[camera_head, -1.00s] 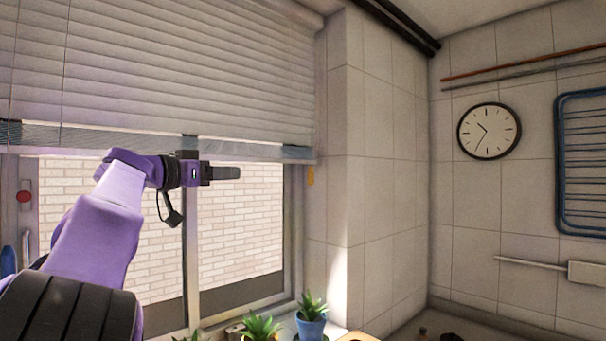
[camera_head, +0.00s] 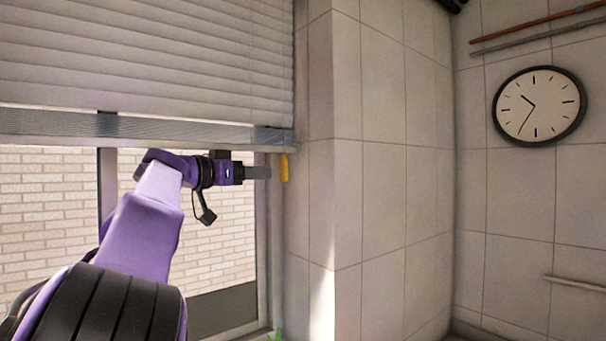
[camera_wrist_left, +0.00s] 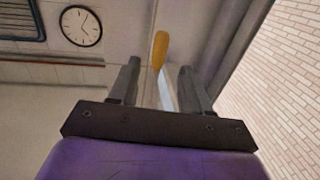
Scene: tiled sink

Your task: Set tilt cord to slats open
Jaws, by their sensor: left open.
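The window blind (camera_head: 150,60) hangs over the upper window with its slats looking closed, its bottom rail (camera_head: 190,131) just above my arm. A small yellow-orange tassel (camera_head: 284,168), which looks like the end of the tilt cord, hangs by the right window edge against the tiled wall. My left gripper (camera_head: 257,172) is open and points right, its fingertips just left of the tassel in the head view. In the left wrist view the tassel (camera_wrist_left: 159,50) appears between the two open fingers (camera_wrist_left: 155,80), toward their tips; no contact is visible. The right gripper is not in view.
The window frame (camera_head: 262,230) and tiled wall corner (camera_head: 335,200) stand close to the gripper. A round clock (camera_head: 539,105) and rods (camera_head: 525,35) are on the right wall. A plant tip (camera_head: 275,335) shows at the bottom edge.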

